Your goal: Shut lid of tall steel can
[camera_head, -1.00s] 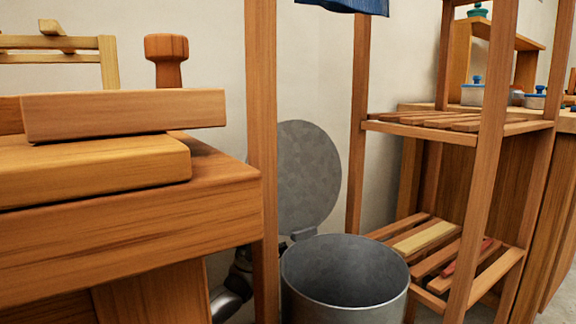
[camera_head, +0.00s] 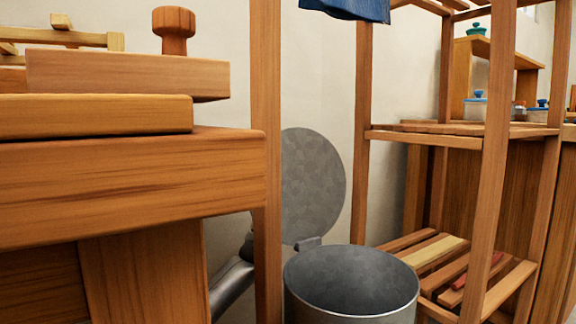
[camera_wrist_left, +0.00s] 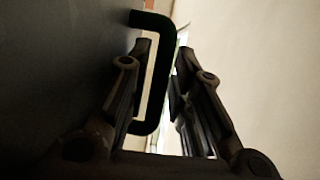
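The tall steel can (camera_head: 352,305) stands on the floor in the head view, its mouth open. Its round grey lid (camera_head: 312,187) stands nearly upright on a hinge at the can's back rim. Part of my left arm shows behind the wooden post, left of the lid; its gripper is hidden there. In the left wrist view, my left gripper (camera_wrist_left: 163,52) has its fingers apart, with a black U-shaped handle (camera_wrist_left: 160,75) between them. The handle sticks out from a dark flat surface at left, which looks like the lid. I cannot tell whether either finger touches it. My right gripper is not in view.
A wooden bench (camera_head: 130,185) with thick boards fills the left. A wooden post (camera_head: 266,120) rises between it and the lid. A slatted wooden shelf rack (camera_head: 495,150) stands close to the can's right. A blue cloth (camera_head: 347,8) hangs above. The wall (camera_head: 225,60) is behind.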

